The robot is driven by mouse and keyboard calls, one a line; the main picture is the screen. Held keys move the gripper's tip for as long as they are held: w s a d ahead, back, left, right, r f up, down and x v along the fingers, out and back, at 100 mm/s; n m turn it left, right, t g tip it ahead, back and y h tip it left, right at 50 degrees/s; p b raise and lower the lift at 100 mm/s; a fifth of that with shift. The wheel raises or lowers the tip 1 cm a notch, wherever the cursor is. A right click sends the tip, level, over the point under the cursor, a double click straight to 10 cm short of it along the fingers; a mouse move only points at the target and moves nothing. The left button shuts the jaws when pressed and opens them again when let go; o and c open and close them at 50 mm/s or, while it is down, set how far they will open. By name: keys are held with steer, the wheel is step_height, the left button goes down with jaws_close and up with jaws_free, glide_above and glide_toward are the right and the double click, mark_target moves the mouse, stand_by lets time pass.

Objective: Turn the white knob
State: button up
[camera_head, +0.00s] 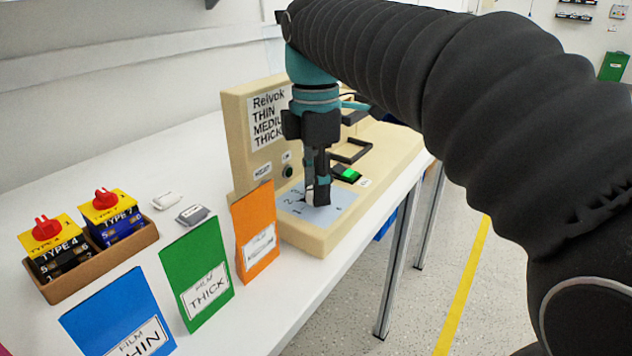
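My gripper (318,192) points down over the grey-blue dial plate (341,212) on the front of the beige machine (313,236). Printed digits show on the plate beside the fingers. The fingers look close together. A small sliver of something white shows at the fingertips, but the knob itself is mostly hidden by them. I cannot tell whether the fingers are shut on it or only around or above it.
An orange card (257,232), a green card (197,274) and a blue card (120,318) stand left of the machine. A brown tray (112,274) holds yellow switches with red knobs. A lit green button (347,174) is just right of my gripper. The white table (315,285) is bare at its front edge.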

steer(key=o, duration=0.4)
steer(key=shift+c, duration=0.2)
steer(key=shift+r, duration=0.1)
steer(key=shift+w+r, duration=0.15)
steer(key=shift+r, duration=1.7)
steer(key=shift+w+r, duration=0.15)
steer(key=shift+r, duration=1.65)
